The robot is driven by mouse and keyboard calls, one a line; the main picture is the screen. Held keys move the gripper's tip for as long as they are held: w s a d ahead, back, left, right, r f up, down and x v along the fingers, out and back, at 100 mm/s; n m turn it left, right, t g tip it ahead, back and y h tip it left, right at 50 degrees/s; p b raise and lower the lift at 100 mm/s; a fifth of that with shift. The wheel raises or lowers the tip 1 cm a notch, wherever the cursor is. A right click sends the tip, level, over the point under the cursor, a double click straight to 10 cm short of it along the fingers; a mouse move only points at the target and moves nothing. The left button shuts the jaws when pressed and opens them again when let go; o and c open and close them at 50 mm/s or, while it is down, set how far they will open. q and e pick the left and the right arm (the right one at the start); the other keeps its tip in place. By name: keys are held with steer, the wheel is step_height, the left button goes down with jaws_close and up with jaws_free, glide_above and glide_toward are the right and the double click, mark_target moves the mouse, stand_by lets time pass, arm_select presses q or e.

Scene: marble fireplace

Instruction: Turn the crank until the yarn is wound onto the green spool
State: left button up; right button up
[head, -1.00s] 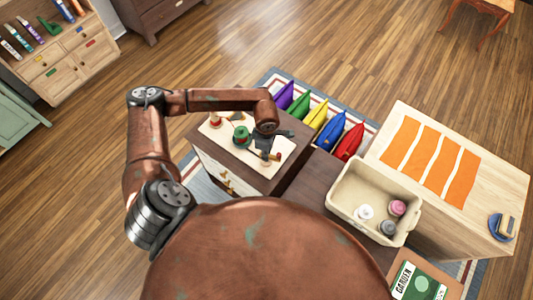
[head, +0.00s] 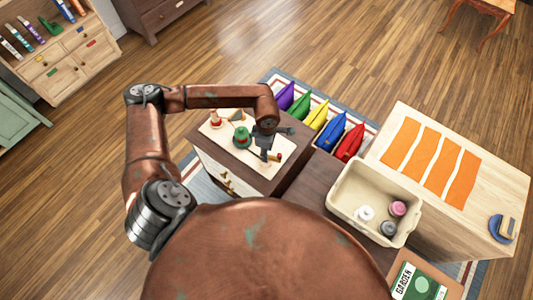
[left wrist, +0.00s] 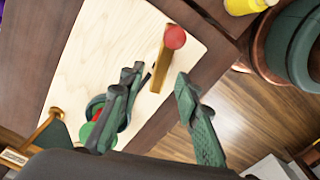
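The green spool (head: 242,139) stands on a pale wooden board (head: 213,133) on top of a dark-topped cabinet. A crank handle with a red knob (left wrist: 174,37) and a yellow-brown bar shows in the left wrist view; in the head view its end (head: 276,157) shows just beside my gripper. My left gripper (head: 268,150) is over the board, right of the spool. In the wrist view its fingers (left wrist: 157,76) are apart with nothing between them, and the crank lies beyond their tips. Red and green parts (left wrist: 88,130) are partly hidden behind one finger. My right gripper is not in view.
A red and a tan piece (head: 216,119) stand at the board's far left. A beige bin (head: 347,198) with small bottles and a light wooden table (head: 398,116) with orange strips are to the right.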

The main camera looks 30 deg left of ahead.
arm_select(q)
step_height(320, 180, up, 10)
stand_by(0.3)
stand_by(0.4)
